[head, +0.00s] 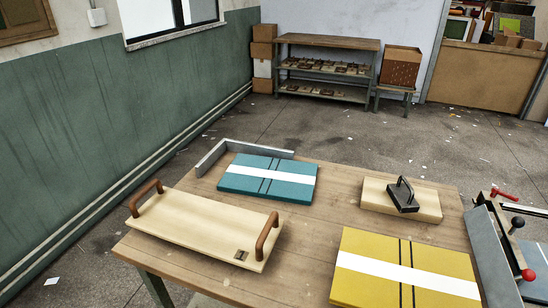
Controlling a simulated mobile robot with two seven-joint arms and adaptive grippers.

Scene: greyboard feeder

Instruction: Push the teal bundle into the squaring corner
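The teal bundle (267,178) lies flat on the wooden table, with a white band along it and two dark straps across it. The grey L-shaped squaring corner (210,159) stands at the table's far left, behind and to the left of the bundle. A strip of bare wood shows between the bundle's left side and the corner's left wall. The bundle's far edge is close to the back wall; I cannot tell whether they touch. Neither of my grippers is in view.
A pale board with two brown handles (200,229) lies in front of the bundle. A pale block with a black handle (402,198) is to its right. A yellow bundle (405,270) lies front right. A grey machine with red and black knobs (497,255) stands at the right edge.

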